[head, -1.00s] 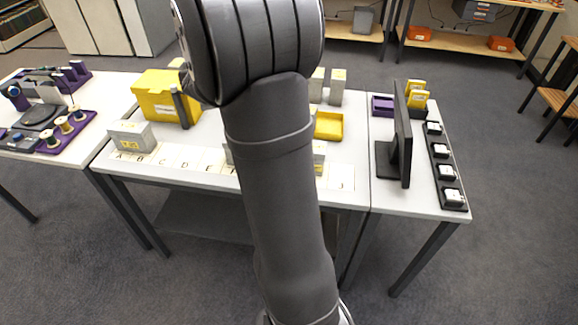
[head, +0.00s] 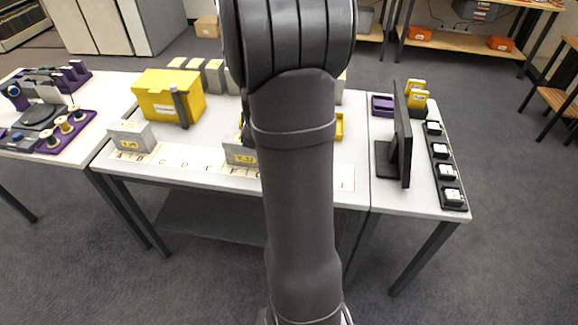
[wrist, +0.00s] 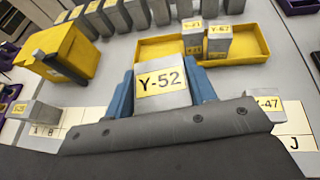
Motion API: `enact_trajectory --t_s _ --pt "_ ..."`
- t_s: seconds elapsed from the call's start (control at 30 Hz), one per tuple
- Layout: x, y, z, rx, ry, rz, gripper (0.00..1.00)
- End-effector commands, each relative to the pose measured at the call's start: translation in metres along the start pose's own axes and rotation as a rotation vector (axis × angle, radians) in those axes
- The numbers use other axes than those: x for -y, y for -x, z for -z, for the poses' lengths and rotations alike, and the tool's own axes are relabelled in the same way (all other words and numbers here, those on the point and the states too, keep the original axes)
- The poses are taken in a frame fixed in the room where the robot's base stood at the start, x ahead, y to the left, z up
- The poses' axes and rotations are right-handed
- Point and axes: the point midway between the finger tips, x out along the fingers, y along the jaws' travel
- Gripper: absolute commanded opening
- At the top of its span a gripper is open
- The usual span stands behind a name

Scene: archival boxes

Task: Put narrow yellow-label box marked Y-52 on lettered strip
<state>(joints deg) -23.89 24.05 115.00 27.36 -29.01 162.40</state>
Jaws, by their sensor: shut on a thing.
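The narrow grey box with the yellow label Y-52 (wrist: 162,82) is held between the blue fingers of my gripper (wrist: 163,92) in the wrist view. My gripper is shut on it. In the head view a grey box with a yellow label, apparently this one (head: 238,151), shows upright at the middle of the lettered strip (head: 190,160), just left of my arm. I cannot tell whether its base touches the strip. My arm hides part of the strip. In the wrist view the strip shows A and B (wrist: 45,131) at left and J (wrist: 295,144) at right.
A wide grey box (head: 130,136) stands at the strip's left end. Box Y-47 (wrist: 268,108) stands near J. Behind are a yellow bin (head: 168,97), a yellow tray (wrist: 240,48) holding two boxes, and a row of grey boxes (wrist: 115,15). A monitor (head: 403,135) stands right.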

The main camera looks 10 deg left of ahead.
Motion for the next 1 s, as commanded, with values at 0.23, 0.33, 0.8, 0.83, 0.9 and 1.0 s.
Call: enact_trajectory --t_s 0.23,0.33,0.8,0.83,0.9,1.0 --pt "0.059 -0.017 0.022 -0.002 -0.04 0.143 0.21" --pt "0.066 -0.02 0.031 -0.004 -0.042 0.16 0.21" --pt "0.067 -0.041 0.08 -0.002 -0.042 0.16 0.21" --pt "0.067 -0.042 0.083 -0.003 -0.043 0.161 0.21" --pt "0.067 -0.044 0.09 -0.004 -0.042 0.161 0.21" --pt "0.068 -0.05 0.103 -0.005 -0.041 0.16 0.21"
